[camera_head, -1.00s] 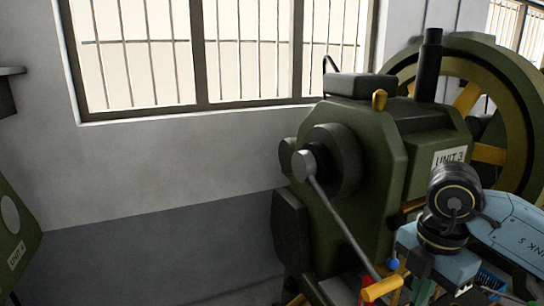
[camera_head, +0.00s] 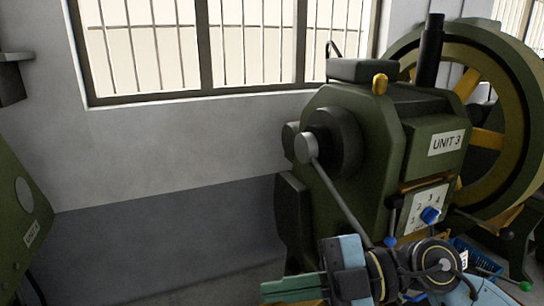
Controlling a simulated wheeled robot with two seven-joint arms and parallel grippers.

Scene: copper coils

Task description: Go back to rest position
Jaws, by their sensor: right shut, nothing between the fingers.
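My right gripper (camera_head: 272,291) is at the bottom of the head view, its green fingers pointing left and shut with nothing between them. My blue and black right wrist and arm come in behind it from the lower right. The gripper shows in front of the lower part of the green machine marked UNIT 3 (camera_head: 418,115). The machine's grey crank lever (camera_head: 335,195) slants down to the right, and its lower end is hidden behind my wrist. I cannot tell whether the arm touches the machine. My left gripper is out of view.
A large green and yellow wheel (camera_head: 520,130) stands at the machine's right. A white panel (camera_head: 424,207) with numbers and blue-knobbed levers is just above my wrist. A blue basket (camera_head: 462,250) is partly hidden at lower right. Another green machine (camera_head: 22,245) stands at left; the wall between is clear.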

